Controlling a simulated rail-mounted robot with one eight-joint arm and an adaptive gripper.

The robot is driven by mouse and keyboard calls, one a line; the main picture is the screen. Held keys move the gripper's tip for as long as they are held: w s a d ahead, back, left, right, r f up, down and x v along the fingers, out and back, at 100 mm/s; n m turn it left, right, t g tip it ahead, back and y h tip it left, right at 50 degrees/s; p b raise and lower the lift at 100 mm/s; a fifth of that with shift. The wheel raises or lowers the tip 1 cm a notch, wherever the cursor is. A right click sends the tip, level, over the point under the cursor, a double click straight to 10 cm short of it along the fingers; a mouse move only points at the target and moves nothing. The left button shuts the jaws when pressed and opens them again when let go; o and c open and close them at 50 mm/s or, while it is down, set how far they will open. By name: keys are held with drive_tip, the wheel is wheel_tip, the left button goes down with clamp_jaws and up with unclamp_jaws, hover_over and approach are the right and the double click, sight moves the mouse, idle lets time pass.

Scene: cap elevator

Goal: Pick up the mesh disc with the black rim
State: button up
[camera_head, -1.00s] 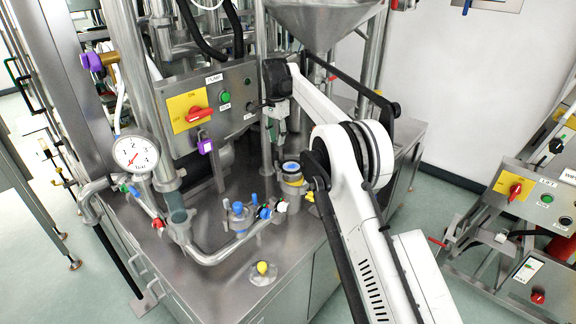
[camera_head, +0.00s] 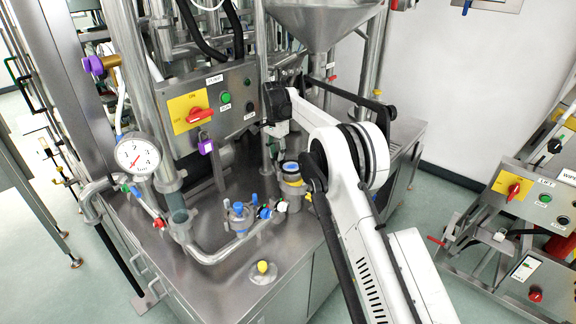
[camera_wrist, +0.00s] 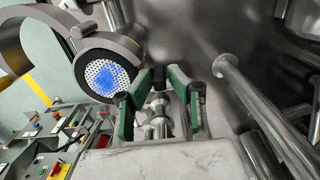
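The mesh disc (camera_wrist: 107,76) with the black rim shows in the wrist view at upper left. It has a white perforated face with a blue patch at its middle, and lies at the round opening of a metal fitting (camera_wrist: 130,45). In the head view the disc (camera_head: 290,167) is a small blue and pale circle on top of the upright fitting. My gripper (camera_wrist: 168,84) has its green-padded fingers apart with nothing held between them. It is beside the disc, to its right in the wrist view, and not touching it. In the head view its fingertips are hard to make out.
A vertical steel pipe (camera_head: 264,90) stands close to my gripper on the left. The control panel (camera_head: 217,105) is behind it and the funnel (camera_head: 318,20) above. Blue-handled valves (camera_head: 239,215) and a pressure gauge (camera_head: 138,154) stand left of the fitting. The front steel worktop is mostly clear.

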clamp_jaws()
drive_tip(key=shift+r, duration=0.15)
drive_tip(key=shift+r, duration=0.6)
wheel_tip(320, 180, up, 3)
drive_tip(key=shift+s+a+f+b, duration=0.1)
drive_tip(key=shift+b, duration=0.45)
drive_tip(key=s+a+r+b, duration=0.2)
drive_tip(key=s+a+r, duration=0.4)
drive_tip(key=s+a, duration=0.1)
drive_tip(key=shift+s+a+r, duration=0.35)
drive_tip(key=shift+s+a, duration=0.05)
drive_tip(key=shift+s, duration=0.3)
